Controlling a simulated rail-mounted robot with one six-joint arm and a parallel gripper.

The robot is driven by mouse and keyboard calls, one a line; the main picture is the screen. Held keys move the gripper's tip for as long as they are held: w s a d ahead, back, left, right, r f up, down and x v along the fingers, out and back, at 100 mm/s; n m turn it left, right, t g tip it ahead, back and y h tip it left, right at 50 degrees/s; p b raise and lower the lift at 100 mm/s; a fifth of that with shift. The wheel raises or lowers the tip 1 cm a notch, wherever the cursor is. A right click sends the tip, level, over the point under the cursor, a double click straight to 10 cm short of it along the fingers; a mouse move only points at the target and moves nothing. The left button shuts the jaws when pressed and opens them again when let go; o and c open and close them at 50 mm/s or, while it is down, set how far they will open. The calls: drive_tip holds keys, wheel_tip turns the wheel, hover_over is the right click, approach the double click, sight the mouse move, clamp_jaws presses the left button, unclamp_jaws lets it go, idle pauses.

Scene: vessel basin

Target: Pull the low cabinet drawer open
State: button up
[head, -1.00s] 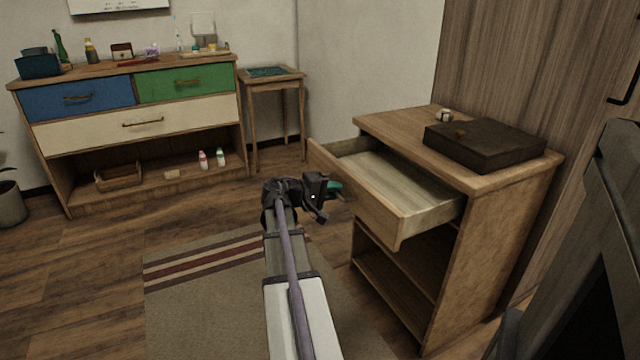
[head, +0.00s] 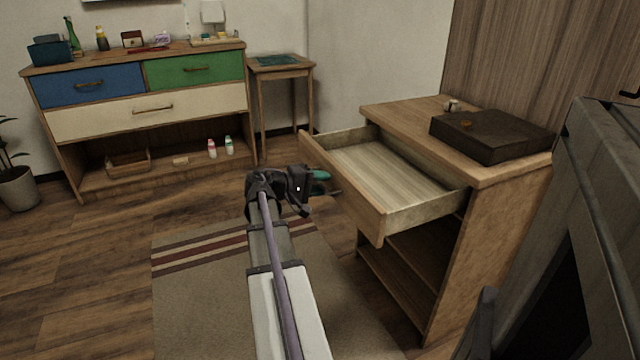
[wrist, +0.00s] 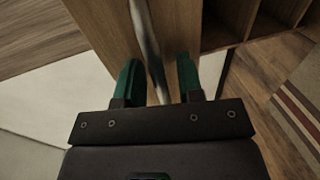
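The low wooden cabinet (head: 490,235) stands at the right in the head view. Its drawer (head: 345,190) is pulled well out, and its pale, empty inside shows. My gripper (head: 321,182) is at the outer face of the drawer front. In the wrist view, the two green fingers of my gripper (wrist: 158,78) stand apart, one on each side of the metal bar handle (wrist: 150,45). A gap shows between the handle and each finger, so the fingers look open around it. In the head view, the handle is hidden.
A dark box (head: 490,135) and a small pale object lie on the cabinet top. Open shelves lie below the drawer. A striped rug (head: 210,290) covers the floor before it. A dresser (head: 150,105) and a small side table (head: 280,65) stand at the back.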

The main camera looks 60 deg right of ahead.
drive_tip(key=p+v, duration=0.2)
drive_tip(key=v, duration=0.8)
drive_tip(key=shift+w+a, duration=0.25)
drive_tip(key=shift+a, duration=0.1)
